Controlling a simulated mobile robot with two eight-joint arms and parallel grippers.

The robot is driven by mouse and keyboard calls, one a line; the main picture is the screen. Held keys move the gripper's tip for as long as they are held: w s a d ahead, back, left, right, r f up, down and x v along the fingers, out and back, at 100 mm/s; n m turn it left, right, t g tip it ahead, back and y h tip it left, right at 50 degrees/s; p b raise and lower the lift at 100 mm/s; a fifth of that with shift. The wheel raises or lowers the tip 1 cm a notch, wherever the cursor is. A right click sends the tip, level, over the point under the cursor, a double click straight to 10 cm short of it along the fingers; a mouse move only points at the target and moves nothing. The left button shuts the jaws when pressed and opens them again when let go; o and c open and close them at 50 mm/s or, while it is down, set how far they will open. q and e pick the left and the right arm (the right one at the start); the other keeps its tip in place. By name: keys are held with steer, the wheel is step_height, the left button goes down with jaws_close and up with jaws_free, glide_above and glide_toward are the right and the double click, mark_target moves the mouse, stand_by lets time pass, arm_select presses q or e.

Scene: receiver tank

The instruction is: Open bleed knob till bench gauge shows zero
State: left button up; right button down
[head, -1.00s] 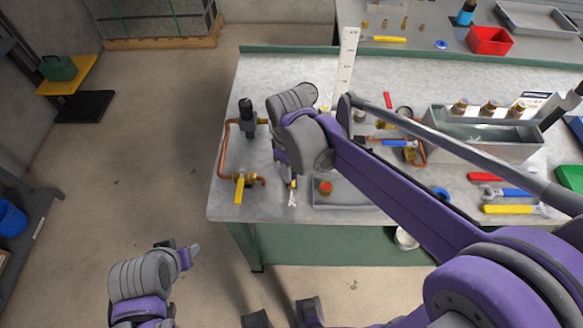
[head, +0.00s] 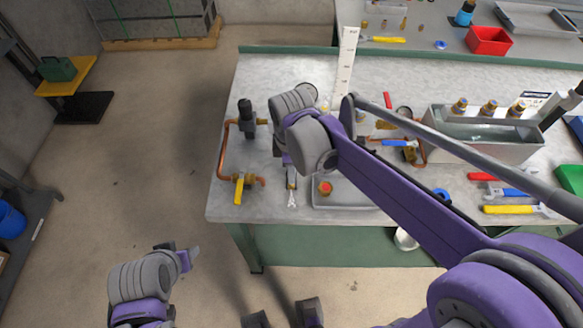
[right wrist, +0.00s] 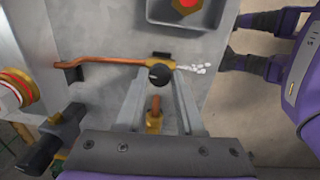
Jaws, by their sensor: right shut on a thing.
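The black bleed knob (right wrist: 159,74) sits on a brass fitting at the end of a copper pipe (right wrist: 115,65) in the right wrist view. My right gripper (right wrist: 158,92) is shut on the knob, one finger on each side. Small white puffs (right wrist: 193,68) show beside the fitting. In the head view my right gripper (head: 291,178) reaches down at the bench's front left, and my wrist hides the knob. White marks (head: 292,199) show just in front of it. My left gripper (head: 187,258) is off the bench, its jaws unclear. I cannot make out a gauge reading.
A yellow-handled valve (head: 241,187) on copper pipe stands left of my right gripper. A grey tray (head: 350,196) with a red-topped part lies to its right. Wrenches and a water tank (head: 440,135) fill the bench's right side.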

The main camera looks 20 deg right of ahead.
stand_by(0.3)
steer(key=c, duration=0.5)
jaws_free()
steer(key=shift+c, duration=0.2)
steer(key=shift+r, duration=0.1)
step_height(320, 180, up, 11)
steer(key=shift+s+p, duration=0.25)
steer(key=shift+p, duration=0.2)
